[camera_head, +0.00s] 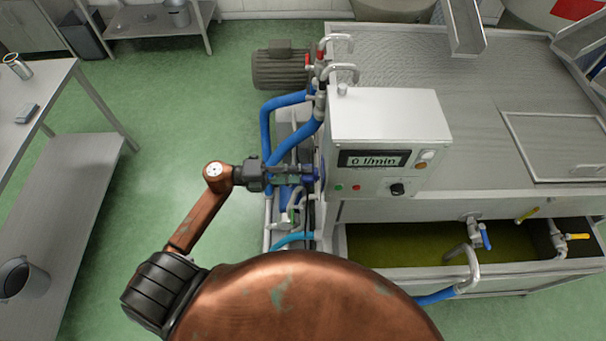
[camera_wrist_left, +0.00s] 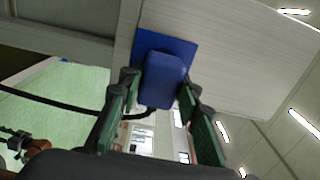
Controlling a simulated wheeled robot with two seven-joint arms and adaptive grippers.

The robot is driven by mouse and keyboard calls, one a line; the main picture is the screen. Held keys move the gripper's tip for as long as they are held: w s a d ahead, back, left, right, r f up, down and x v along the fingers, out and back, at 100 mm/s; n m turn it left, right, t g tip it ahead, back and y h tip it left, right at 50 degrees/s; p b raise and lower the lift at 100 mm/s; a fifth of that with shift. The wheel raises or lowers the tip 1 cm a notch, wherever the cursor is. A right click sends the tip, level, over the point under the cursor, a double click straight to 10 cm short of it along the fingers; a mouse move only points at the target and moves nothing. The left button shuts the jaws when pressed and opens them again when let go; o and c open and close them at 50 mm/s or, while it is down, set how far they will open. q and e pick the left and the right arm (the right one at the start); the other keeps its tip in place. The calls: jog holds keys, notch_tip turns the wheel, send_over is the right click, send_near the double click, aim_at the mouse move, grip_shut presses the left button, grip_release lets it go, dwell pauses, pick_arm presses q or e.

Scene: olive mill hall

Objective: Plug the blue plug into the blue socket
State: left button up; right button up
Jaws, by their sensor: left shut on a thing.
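My left gripper (camera_head: 290,174) reaches from the left to the side of the white control box. It also shows in the left wrist view (camera_wrist_left: 157,92), with its green-padded fingers on both sides of the blue plug (camera_wrist_left: 163,80), shut on it. A black cable runs off to the left below the plug. Straight behind the plug is the blue socket (camera_wrist_left: 178,44), a square blue plate on a pale metal face. The plug covers the socket's middle, so I cannot tell whether it is seated. My right gripper is not in view.
The control box (camera_head: 385,115) has a display reading 0 l/min, buttons and a knob. Blue hoses (camera_head: 268,130) and metal pipes run close around my left gripper. A motor (camera_head: 280,66) stands behind. A metal table (camera_head: 35,110) is at left, with green floor between.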

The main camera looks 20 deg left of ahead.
pick_arm(q)
jog(key=shift+w+d, duration=0.25)
jog(key=shift+d, duration=0.2)
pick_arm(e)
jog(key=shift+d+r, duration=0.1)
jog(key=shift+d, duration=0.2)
pick_arm(q)
jog(key=o, duration=1.2)
jog(key=shift+c, duration=0.2)
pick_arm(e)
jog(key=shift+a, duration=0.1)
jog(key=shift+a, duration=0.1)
pick_arm(q)
jog(key=shift+s+a, duration=0.1)
jog(key=v, duration=1.1)
jog(key=shift+a, duration=0.35)
jog(key=shift+s, duration=0.1)
